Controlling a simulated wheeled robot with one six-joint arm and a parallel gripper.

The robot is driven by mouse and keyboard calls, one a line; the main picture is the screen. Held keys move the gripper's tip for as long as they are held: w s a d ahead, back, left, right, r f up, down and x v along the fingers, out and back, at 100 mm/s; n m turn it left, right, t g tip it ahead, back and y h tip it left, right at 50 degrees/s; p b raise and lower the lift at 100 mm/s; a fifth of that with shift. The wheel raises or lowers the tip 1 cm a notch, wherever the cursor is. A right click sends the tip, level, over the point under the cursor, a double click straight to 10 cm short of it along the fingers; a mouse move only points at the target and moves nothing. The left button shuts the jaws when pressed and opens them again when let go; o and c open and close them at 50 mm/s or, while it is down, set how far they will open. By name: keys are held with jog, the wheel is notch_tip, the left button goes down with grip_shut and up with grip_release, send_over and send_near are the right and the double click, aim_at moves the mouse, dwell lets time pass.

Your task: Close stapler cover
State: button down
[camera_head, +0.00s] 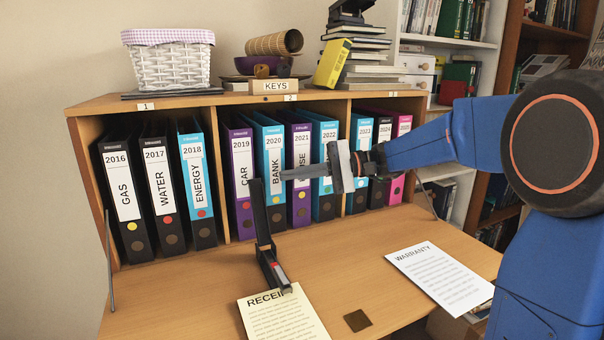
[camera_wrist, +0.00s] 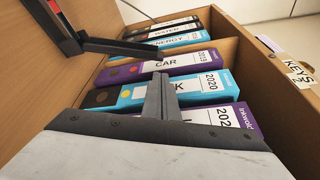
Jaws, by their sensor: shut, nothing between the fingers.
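The black stapler (camera_head: 272,268) stands on the bureau's wooden writing surface, its front end at the top edge of the RECEIPT sheet (camera_head: 283,318). Its cover (camera_head: 259,212) is open and points steeply upward. In the wrist view the stapler (camera_wrist: 55,22) is at the upper left, with the cover (camera_wrist: 120,47) reaching to the right. My gripper (camera_head: 283,177) is shut and empty. Its fingertips are just right of the cover's upper end in the head view, in front of the binders. In the wrist view the gripper (camera_wrist: 160,78) points toward the CAR binder. I cannot tell whether it touches the cover.
Binders (camera_head: 270,165) fill the compartments behind. A WARRANTY sheet (camera_head: 440,280) and a dark square (camera_head: 358,320) lie on the writing surface (camera_head: 180,295). A white basket (camera_head: 168,65), KEYS box (camera_head: 272,86) and stacked books (camera_head: 362,60) stand on top. The left writing surface is clear.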

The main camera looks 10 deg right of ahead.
aim_at(270, 178)
jog(key=shift+a+f, duration=0.2)
jog(key=shift+a, duration=1.25)
jog(key=shift+a+f, duration=0.15)
jog(key=shift+a, duration=1.25)
